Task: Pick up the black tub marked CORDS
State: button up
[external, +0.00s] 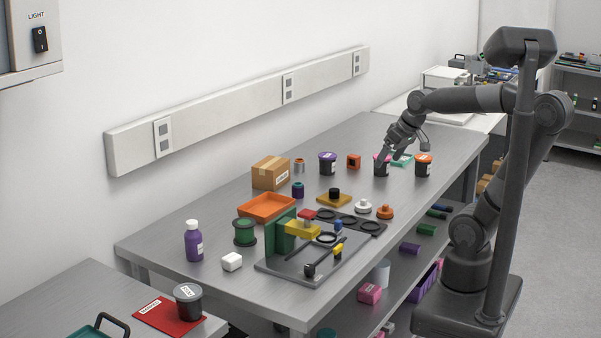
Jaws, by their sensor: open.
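Several black tubs with white labels are in view, and the lettering is too small for me to tell which says CORDS. One with a pink lid (381,169) stands at the far part of the long grey table. My gripper (386,155) is open and points down at this tub, partly covering its lid; I cannot tell whether it touches. A purple-lidded tub (327,165) stands to its left and an orange-lidded tub (423,168) to its right. A grey-lidded tub (188,306) stands on a red mat (158,316) on the near left table.
A teal item (402,160) lies just right of my gripper, and a small orange block (353,161) stands to the left. A cardboard box (271,173), an orange tray (267,208) and a fixture plate (340,262) occupy the nearer table. The wall rail runs behind.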

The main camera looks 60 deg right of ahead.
jog(key=w+d+m, duration=0.3)
jog(key=w+d, duration=0.3)
jog(key=d, duration=0.5)
jog(key=m+g+h, duration=0.2)
jog(key=m+h, duration=0.1)
jog(key=m, duration=0.2)
send_near(424, 157)
jog(key=w+f, duration=0.1)
jog(key=f, duration=0.1)
jog(key=shift+g, duration=0.3)
jog(key=x, duration=0.4)
jog(key=shift+f, duration=0.15)
jog(key=shift+d+x, duration=0.1)
jog(key=shift+x, duration=1.4)
jog(key=shift+d+x, duration=0.15)
jog(key=shift+x, duration=1.35)
jog(key=shift+c, duration=0.2)
jog(key=c, duration=0.9)
